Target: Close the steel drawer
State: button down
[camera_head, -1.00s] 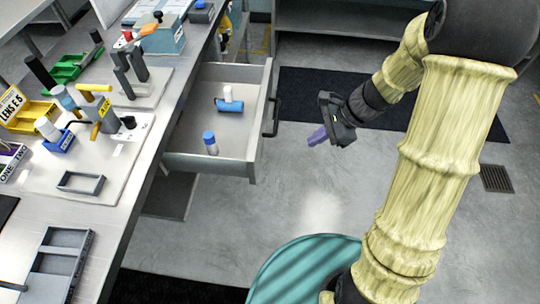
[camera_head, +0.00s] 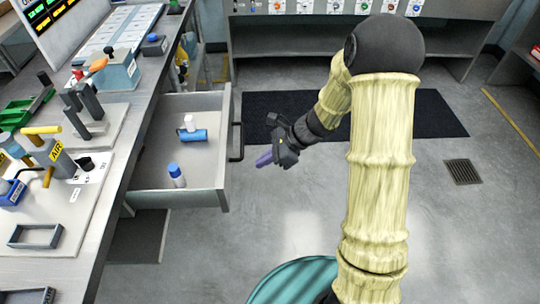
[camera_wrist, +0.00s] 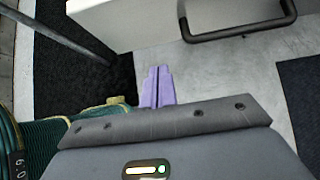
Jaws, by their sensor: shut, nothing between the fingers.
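The steel drawer (camera_head: 207,198) is pulled out from the left workbench in the head view. Its dark bar handle (camera_head: 237,141) is on the right-hand front face. Inside lie a blue-capped white bottle (camera_head: 176,175) and a blue cylinder with a white piece (camera_head: 192,133). My gripper (camera_head: 264,160) is to the right of the drawer front, apart from the handle, with its purple fingers together and empty. In the wrist view the shut fingers (camera_wrist: 157,88) point toward the floor, and the handle (camera_wrist: 240,30) shows at the top right.
The workbench (camera_head: 110,215) on the left carries fixtures, a grey frame (camera_head: 36,236) and a green tray (camera_head: 22,113). A dark mat (camera_head: 420,115) lies on the floor behind my arm. A shelf unit (camera_head: 300,42) stands at the back. Floor right of the drawer is clear.

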aim_at(229, 175)
jog(key=a+f, duration=0.1)
jog(key=a, duration=0.1)
jog(key=a+f, duration=0.1)
jog(key=a, duration=0.1)
jog(key=a+f, duration=0.1)
jog(key=a, duration=0.2)
jog(key=shift+w+f, duration=0.1)
jog(key=shift+f, duration=0.15)
jog(key=shift+a, duration=0.25)
jog(key=shift+w, duration=0.1)
